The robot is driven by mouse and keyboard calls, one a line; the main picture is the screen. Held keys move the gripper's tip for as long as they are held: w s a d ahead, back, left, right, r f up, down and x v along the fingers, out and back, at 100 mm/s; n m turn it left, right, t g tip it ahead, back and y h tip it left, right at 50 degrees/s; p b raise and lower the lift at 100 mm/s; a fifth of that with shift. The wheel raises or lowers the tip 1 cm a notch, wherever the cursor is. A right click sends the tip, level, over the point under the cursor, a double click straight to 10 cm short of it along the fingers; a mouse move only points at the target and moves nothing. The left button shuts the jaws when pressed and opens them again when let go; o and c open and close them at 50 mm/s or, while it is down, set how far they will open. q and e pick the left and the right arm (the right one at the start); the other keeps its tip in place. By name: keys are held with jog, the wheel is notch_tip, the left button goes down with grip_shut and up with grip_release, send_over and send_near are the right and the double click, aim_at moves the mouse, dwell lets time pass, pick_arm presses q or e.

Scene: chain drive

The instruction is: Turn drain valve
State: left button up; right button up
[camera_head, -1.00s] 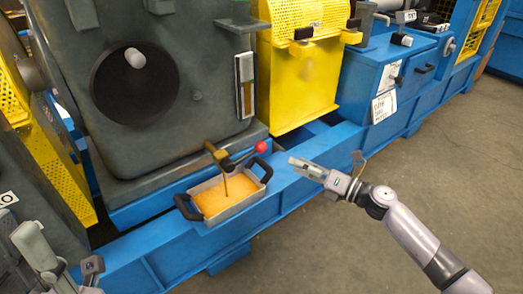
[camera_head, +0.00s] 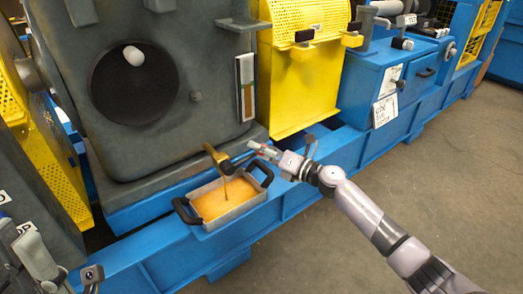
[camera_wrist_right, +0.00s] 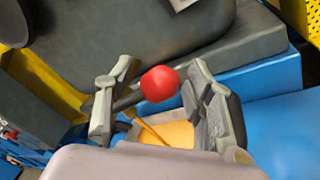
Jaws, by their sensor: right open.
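The drain valve (camera_head: 218,158) is a brass spout at the foot of the grey housing. Its dark lever (camera_head: 240,159) points right. The lever's red ball knob (camera_wrist_right: 160,83) shows between the fingers of my right gripper (camera_wrist_right: 158,95) in the wrist view, with gaps on both sides. In the head view my right gripper (camera_head: 262,150) is at the lever's end and largely hides the knob. It is open. A brown stream runs from the spout into a metal pan (camera_head: 226,217) of amber liquid. My left gripper (camera_head: 38,256) is at the lower left, away from the valve.
The pan has black handles and sits on the blue base frame (camera_head: 300,193) below the valve. The grey housing (camera_head: 212,75) rises behind, with a sight gauge (camera_head: 246,88). A yellow guard (camera_head: 305,85) and blue cabinet (camera_head: 372,90) stand right. Grey floor in front is clear.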

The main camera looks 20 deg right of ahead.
grip_shut()
dwell(0.5)
